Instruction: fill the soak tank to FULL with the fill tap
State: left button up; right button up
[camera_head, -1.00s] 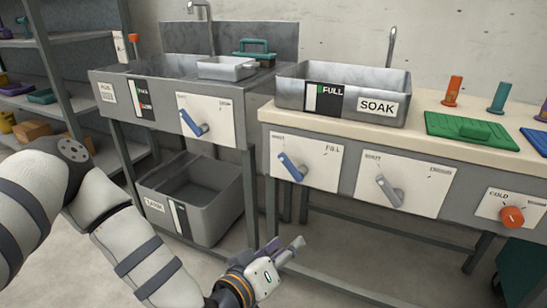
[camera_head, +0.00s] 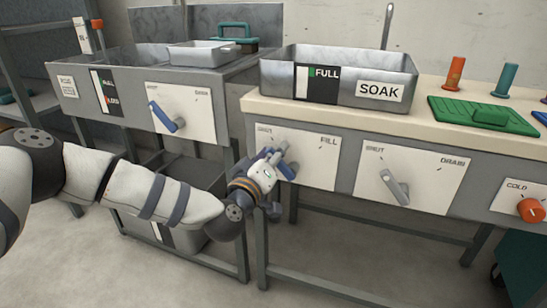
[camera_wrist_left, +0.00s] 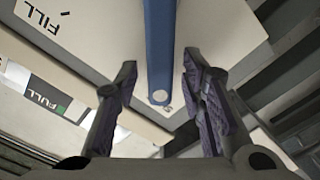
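The soak tank (camera_head: 280,75) is a grey metal basin on the bench, with a SOAK label (camera_head: 380,91). Its level gauge (camera_head: 315,84) has a green mark by FULL; the gauge shows black and white parts. Below it, the fill tap's blue lever (camera_head: 288,171) sits on a white plate marked SHUT and FILL, partly hidden by my left gripper (camera_head: 277,160). In the left wrist view, the gripper (camera_wrist_left: 160,75) is open and the blue lever (camera_wrist_left: 160,45) lies between its fingers, with gaps on both sides. My right gripper is not in view.
A drain tap with a grey lever (camera_head: 395,188) is to the right, and an orange COLD knob (camera_head: 531,210) beyond it. Another sink's blue-levered tap (camera_head: 165,117) is on the left. A green mat (camera_head: 470,115) lies on the bench.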

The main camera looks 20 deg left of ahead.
pick_arm(q)
jog(key=shift+c, duration=0.6)
grip_shut()
jog(key=shift+r, duration=0.1)
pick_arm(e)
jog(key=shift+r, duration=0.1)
